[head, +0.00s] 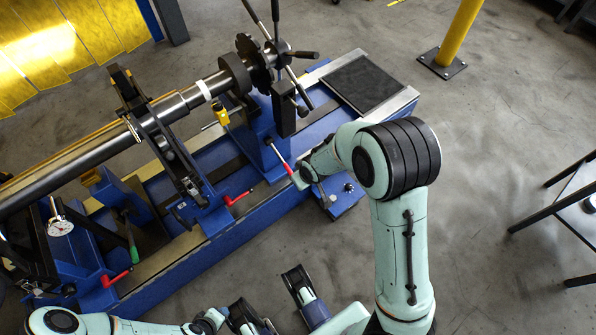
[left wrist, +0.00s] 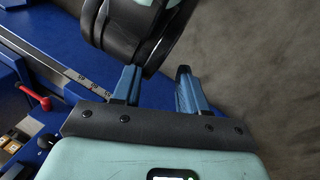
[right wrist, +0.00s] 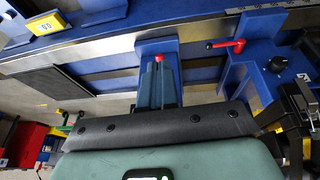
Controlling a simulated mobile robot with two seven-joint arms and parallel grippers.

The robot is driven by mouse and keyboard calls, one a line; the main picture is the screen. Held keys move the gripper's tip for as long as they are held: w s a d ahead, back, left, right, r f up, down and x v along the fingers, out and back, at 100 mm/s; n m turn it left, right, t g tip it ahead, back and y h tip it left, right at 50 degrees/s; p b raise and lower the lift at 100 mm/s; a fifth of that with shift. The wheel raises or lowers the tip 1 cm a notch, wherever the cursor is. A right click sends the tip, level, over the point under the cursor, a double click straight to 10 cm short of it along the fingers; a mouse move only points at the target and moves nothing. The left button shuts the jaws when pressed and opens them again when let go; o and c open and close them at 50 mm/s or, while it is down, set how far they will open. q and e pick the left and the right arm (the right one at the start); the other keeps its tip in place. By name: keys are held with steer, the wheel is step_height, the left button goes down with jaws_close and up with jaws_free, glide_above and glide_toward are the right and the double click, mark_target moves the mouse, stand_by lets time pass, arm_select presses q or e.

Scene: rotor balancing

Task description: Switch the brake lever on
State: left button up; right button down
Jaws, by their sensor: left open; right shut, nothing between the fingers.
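A lever with a red grip (head: 281,159), which looks like the brake lever, slants down from the blue stand under the rotor's disc end. My right gripper (head: 303,178) is shut and empty, with its tips close to this grip. In the right wrist view, the grip's red end (right wrist: 159,58) shows just beyond the closed fingertips (right wrist: 158,66). I cannot tell whether they touch. The rest of the lever is mostly hidden there. My left gripper (left wrist: 155,80) is open and empty, over the floor beside the machine's blue base.
Other red handles stick out along the front of the blue bed (head: 238,198) (head: 116,278). The long rotor shaft (head: 65,170) lies along the machine. A yellow post (head: 461,35) stands on open floor.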

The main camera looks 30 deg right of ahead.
arm_select(q)
steer(key=shift+s+d+r+g+p, duration=0.15)
steer(key=shift+s+d+r+p, duration=0.15)
steer(key=shift+s, duration=0.2)
steer(key=shift+s+d+r+g+p, duration=0.1)
steer(key=shift+s+d+r+g, duration=0.05)
steer(key=shift+s+r, duration=0.3)
arm_select(e)
steer(key=shift+s+r, duration=0.75)
steer(key=shift+s, duration=0.3)
arm_select(q)
steer(key=shift+f, duration=0.1)
